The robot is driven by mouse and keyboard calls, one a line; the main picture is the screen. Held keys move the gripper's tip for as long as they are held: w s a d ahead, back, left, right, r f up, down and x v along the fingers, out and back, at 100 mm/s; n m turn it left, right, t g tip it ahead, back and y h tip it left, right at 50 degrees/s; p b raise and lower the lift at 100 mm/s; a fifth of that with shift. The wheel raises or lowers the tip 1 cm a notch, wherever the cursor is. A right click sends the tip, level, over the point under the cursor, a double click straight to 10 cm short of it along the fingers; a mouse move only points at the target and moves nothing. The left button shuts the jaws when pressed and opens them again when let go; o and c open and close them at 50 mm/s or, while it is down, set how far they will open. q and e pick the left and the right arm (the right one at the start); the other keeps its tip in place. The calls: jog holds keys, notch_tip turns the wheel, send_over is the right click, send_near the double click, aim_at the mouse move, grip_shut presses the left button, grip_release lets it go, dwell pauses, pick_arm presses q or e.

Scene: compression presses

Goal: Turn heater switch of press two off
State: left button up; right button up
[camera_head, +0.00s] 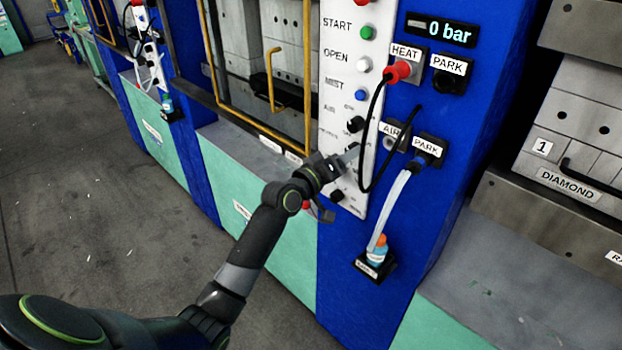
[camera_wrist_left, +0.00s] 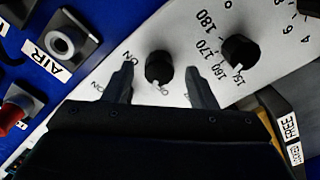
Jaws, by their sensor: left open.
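The front panel (camera_head: 345,60) of the blue press stands ahead, white with buttons and black knobs. In the left wrist view, a black rotary switch (camera_wrist_left: 159,68) with ON and partly hidden lettering around it sits between my left fingers. My left gripper (camera_wrist_left: 160,88) is open, one finger on each side of the switch, with no clear contact visible. In the head view my left gripper (camera_head: 340,182) is at the lower part of the panel and hides some of it. Press number labels are not readable on this panel. My right gripper is not in view.
A temperature dial (camera_wrist_left: 238,50) is close to the right finger. A red HEAT plug (camera_head: 398,71) has a black cable looping down beside the panel. A hose runs from the lower PARK socket (camera_head: 428,148) to a small bottle (camera_head: 377,250). Open floor (camera_head: 90,190) lies left.

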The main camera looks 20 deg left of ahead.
pick_arm(q)
jog(key=b+v, duration=0.2)
jog(key=v, duration=1.3)
jog(key=shift+s, duration=0.4)
jog(key=shift+a, duration=0.15)
jog(key=a+f+n+g+y+b, duration=0.1)
jog(key=a+f+g+y, duration=0.2)
jog(key=f, duration=0.8)
jog(key=a+f+y, duration=0.2)
jog(key=a+f, duration=0.3)
jog(key=f, duration=0.6)
jog(key=s+a+f+g+y, duration=0.1)
jog(key=s+f+g, duration=0.15)
jog(key=f, duration=0.65)
jog(key=s+a+f+g+y, duration=0.15)
jog(key=s+f, duration=0.25)
jog(key=f, duration=0.4)
jog(key=s+f+m+g+b, duration=0.25)
jog(key=s+f+g, duration=0.25)
jog(key=s+f, duration=1.4)
jog(key=s+d+f+m+g, duration=0.1)
jog(key=s+d+f+g, duration=0.1)
jog(key=s, duration=0.8)
jog(key=s+d+f+m+g, duration=0.1)
jog(key=s+d+f+m, duration=0.1)
jog(key=s+f, duration=0.3)
jog(key=s+d, duration=0.1)
jog(key=s, duration=0.3)
jog(key=shift+s+d+f+g, duration=0.35)
jog(key=shift+d+f+g, duration=0.05)
